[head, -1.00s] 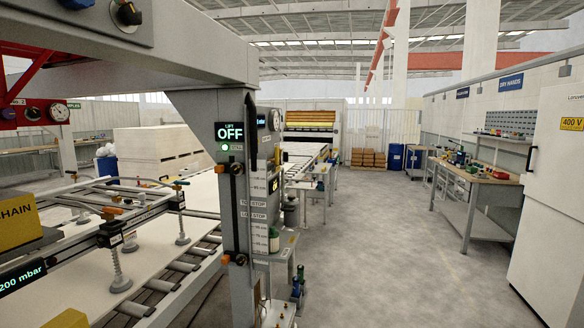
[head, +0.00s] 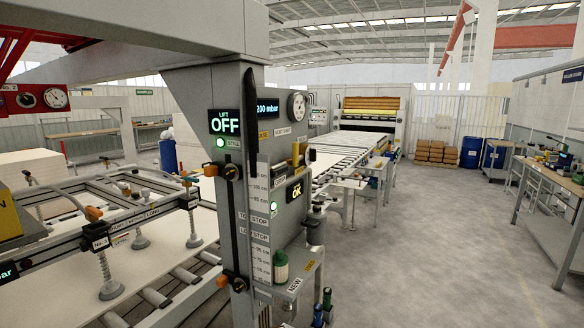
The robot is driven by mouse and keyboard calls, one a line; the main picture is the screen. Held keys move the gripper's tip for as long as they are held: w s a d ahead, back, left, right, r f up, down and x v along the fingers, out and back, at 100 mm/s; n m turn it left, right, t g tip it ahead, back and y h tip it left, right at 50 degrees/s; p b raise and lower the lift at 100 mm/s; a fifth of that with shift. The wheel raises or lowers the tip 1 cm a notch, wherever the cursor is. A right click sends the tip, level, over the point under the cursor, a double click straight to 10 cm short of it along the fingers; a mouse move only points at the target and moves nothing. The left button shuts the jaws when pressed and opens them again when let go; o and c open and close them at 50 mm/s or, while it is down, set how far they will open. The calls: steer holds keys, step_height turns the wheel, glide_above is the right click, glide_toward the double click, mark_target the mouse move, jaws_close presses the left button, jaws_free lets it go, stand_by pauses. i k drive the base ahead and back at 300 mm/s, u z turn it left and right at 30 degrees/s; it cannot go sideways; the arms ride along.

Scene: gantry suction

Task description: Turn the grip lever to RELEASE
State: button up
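A grey column (head: 220,255) of the gantry stands close ahead. Its front carries a lit display (head: 226,121) reading LIFT OFF. A small upright yellow part (head: 295,154) sits between the gauge and the OK display, near small labels. It may be the grip lever; its setting is too small to read, and no RELEASE mark can be made out. My gripper is not in view.
A suction frame with several cups (head: 109,290) hangs over a white board on rollers (head: 185,275) at left. Orange-knobbed stops (head: 232,172) stick out from the column. The grey floor (head: 420,250) to the right is clear.

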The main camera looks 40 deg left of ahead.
mark_target(275, 173)
steer(key=u, duration=0.55)
steer(key=i, duration=0.9)
steer(key=u, duration=0.85)
